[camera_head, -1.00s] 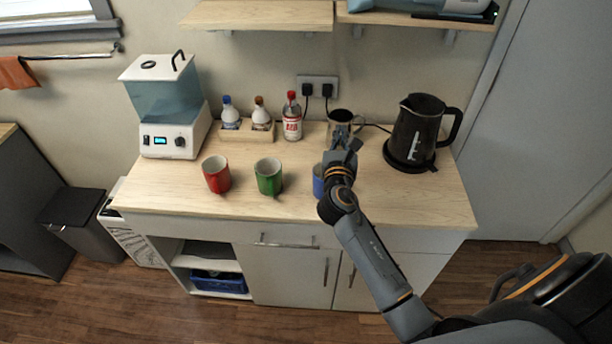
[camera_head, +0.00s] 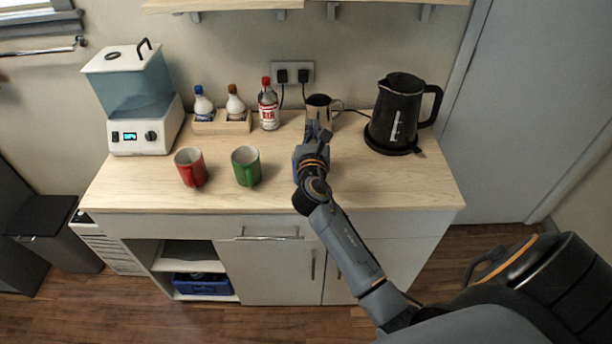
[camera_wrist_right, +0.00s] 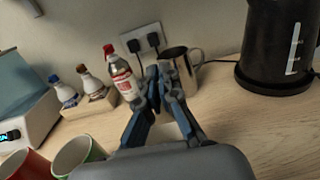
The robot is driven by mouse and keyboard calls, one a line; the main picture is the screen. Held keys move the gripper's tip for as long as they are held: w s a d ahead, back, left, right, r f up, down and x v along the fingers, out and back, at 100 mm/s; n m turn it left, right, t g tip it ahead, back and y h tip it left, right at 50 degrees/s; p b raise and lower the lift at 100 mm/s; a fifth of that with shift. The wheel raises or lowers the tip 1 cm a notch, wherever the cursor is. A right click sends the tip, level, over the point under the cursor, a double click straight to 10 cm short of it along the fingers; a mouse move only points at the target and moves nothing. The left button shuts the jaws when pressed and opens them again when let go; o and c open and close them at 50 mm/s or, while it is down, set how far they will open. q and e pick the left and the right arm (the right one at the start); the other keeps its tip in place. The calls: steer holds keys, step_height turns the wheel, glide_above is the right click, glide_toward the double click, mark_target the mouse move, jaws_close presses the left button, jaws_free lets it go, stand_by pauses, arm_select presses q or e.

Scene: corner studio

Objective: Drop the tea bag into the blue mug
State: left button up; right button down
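The blue mug (camera_head: 296,163) stands on the wooden counter right of the green mug, and my right arm hides most of it. My right gripper (camera_head: 318,131) is above and just behind the mug, in front of a steel mug. In the right wrist view the right gripper's fingertips (camera_wrist_right: 160,73) are together, with the steel mug beyond them. I make out no tea bag in either view; anything thin between the tips is too small to tell. The blue mug does not show in the wrist view. My left gripper is out of view.
A red mug (camera_head: 190,167) and a green mug (camera_head: 246,166) stand to the left. The steel mug (camera_head: 319,108), bottles in a wooden holder (camera_head: 222,125), a red-capped bottle (camera_head: 268,106) and a black kettle (camera_head: 400,113) line the back. The counter's right front is clear.

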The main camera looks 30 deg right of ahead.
steer(key=c, duration=1.4)
jaws_free()
steer(key=shift+c, duration=0.2)
steer(key=shift+s, duration=0.1)
steer(key=v, duration=1.2)
